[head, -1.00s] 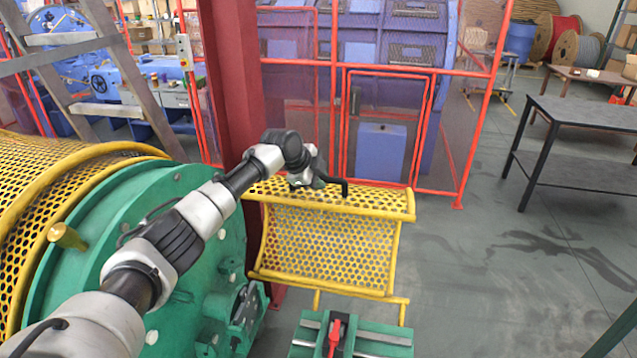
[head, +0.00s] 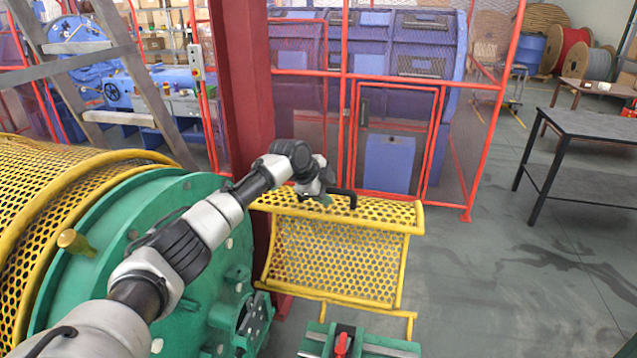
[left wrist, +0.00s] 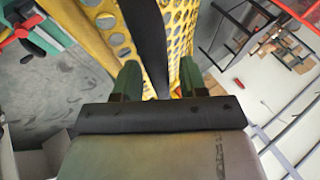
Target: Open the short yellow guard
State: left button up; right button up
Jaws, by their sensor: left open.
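The short yellow guard (head: 335,262) is a curved perforated panel in a yellow tube frame, right of the large green disc. A black handle (head: 345,195) sits on its upper part. My left gripper (head: 327,199) is at the guard's top edge, beside the handle. In the left wrist view the green fingers of my left gripper (left wrist: 159,82) are spread, with the black handle (left wrist: 148,40) reaching between them and the yellow mesh (left wrist: 178,30) behind. I cannot tell whether the fingers touch the handle. My right gripper is not in view.
The green disc (head: 150,240) and a long yellow mesh guard (head: 40,180) fill the left. A dark red column (head: 242,90) stands behind my left arm. A red-framed fence (head: 400,130) is behind the guard. A dark table (head: 590,130) stands right; the floor between is clear.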

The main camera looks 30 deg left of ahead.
pick_arm(q)
jog(key=b+v, duration=0.2)
jog(key=v, duration=0.8)
jog(key=shift+s+r+b, duration=0.2)
jog(key=shift+r+b, duration=0.05)
jog(key=shift+b, duration=0.1)
jog(key=shift+a, duration=0.1)
